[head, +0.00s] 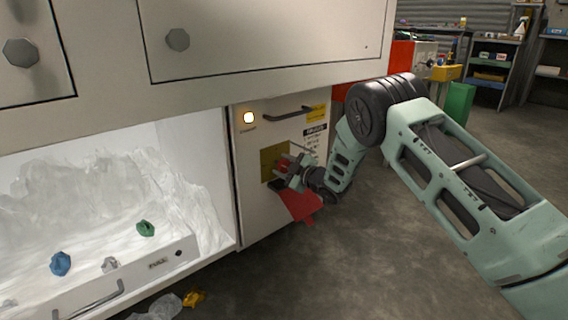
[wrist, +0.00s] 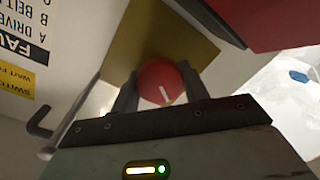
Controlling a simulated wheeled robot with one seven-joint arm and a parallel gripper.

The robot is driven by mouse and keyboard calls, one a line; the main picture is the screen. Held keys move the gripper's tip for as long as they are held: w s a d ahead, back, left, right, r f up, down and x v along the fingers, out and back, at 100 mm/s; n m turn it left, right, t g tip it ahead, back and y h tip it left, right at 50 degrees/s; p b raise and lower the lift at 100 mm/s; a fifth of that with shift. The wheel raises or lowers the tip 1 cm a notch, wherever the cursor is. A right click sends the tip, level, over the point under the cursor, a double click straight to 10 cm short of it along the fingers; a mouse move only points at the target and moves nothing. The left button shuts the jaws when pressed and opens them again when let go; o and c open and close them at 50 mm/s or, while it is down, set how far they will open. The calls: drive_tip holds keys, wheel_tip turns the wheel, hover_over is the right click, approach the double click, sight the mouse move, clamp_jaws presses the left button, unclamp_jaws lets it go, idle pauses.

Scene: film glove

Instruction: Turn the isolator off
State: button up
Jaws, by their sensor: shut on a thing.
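The isolator is a round red knob (wrist: 158,78) with a short white mark, set on a yellow plate (wrist: 190,35) on the white cabinet front. In the wrist view my gripper (wrist: 160,92) has one finger on each side of the knob and is shut on it. The white mark runs nearly along the fingers, slightly tilted. In the head view my gripper (head: 286,172) is at the yellow plate (head: 267,160) and largely hides the knob. A lamp (head: 249,117) above the plate glows warm white.
A bar handle (head: 288,112) and printed labels (head: 315,132) are above and right of the plate. A red panel (head: 299,206) sticks out just below my gripper. Left is a lit white bay with a drawer (head: 150,268) and coloured lumps.

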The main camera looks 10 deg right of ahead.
drive_tip(key=n, duration=0.3)
drive_tip(key=n+p, duration=0.1)
drive_tip(key=n, duration=0.2)
drive_tip(key=shift+a+f+h, duration=0.15)
drive_tip(key=shift+h, duration=0.15)
drive_tip(key=shift+n, duration=0.3)
drive_tip(key=o, duration=1)
drive_tip(key=shift+c, duration=0.2)
drive_tip(key=shift+s, duration=0.1)
drive_tip(key=shift+s+d+p, duration=0.25)
drive_tip(key=shift+d+p, duration=0.05)
drive_tip(key=shift+p, duration=0.05)
drive_tip(key=p+v, duration=0.6)
drive_tip(key=v, duration=1)
drive_tip(key=shift+s+p, duration=0.4)
